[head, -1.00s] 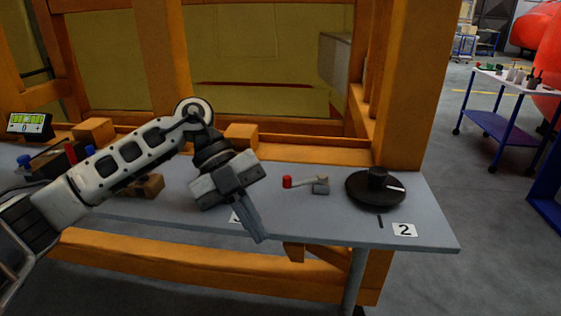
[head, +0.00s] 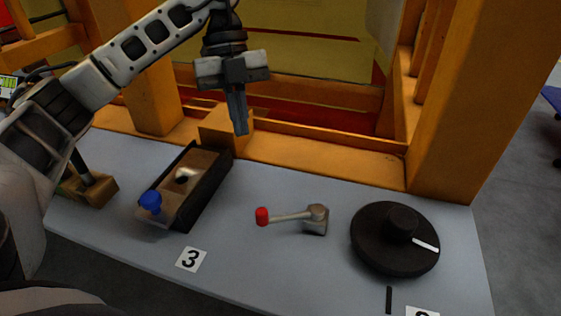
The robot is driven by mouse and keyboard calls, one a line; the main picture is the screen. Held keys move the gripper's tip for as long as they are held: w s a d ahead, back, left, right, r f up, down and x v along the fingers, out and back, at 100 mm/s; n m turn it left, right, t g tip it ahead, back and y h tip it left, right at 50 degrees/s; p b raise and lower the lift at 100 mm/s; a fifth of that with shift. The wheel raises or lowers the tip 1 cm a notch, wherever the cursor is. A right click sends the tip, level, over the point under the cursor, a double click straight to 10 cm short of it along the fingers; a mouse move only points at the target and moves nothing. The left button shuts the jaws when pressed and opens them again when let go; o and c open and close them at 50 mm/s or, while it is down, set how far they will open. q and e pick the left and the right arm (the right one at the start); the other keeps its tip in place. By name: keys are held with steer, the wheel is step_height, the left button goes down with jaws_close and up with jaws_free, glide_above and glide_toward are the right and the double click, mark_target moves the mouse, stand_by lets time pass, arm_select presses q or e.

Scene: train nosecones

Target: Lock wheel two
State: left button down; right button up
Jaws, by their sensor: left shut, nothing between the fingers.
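A black round wheel (head: 372,246) with a raised hub and a white mark lies flat at the right end of the grey table. Its white mark points to the right and slightly toward me. A black line (head: 389,299) is on the table in front of it, beside a label (head: 422,312) cut off by the picture's lower edge. A small lever with a red knob (head: 262,216) sits on a grey block (head: 316,219) left of the wheel. My left gripper (head: 240,128) is shut and empty, pointing down above the table's back side, left of the lever and wheel. My right gripper is not in view.
A dark box (head: 205,190) with a blue knob (head: 150,201) stands left of the lever, with label 3 (head: 190,259) in front. An orange block (head: 226,129) sits behind it. An orange post (head: 470,100) rises behind the wheel. The table front is clear.

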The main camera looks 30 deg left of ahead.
arm_select(q)
steer(key=x, duration=0.9)
steer(key=shift+s+d+f+b, duration=0.1)
steer(key=shift+s+f+b, duration=0.15)
steer(key=shift+s, duration=0.25)
steer(key=s+d, duration=0.1)
steer(key=s+d+p, duration=0.1)
steer(key=shift+d, duration=0.3)
steer(key=shift+s+d+f, duration=0.15)
steer(key=shift+s+d, duration=0.05)
steer(key=shift+d, duration=0.15)
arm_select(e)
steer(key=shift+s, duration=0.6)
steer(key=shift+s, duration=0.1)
arm_select(q)
steer(key=shift+s, duration=0.15)
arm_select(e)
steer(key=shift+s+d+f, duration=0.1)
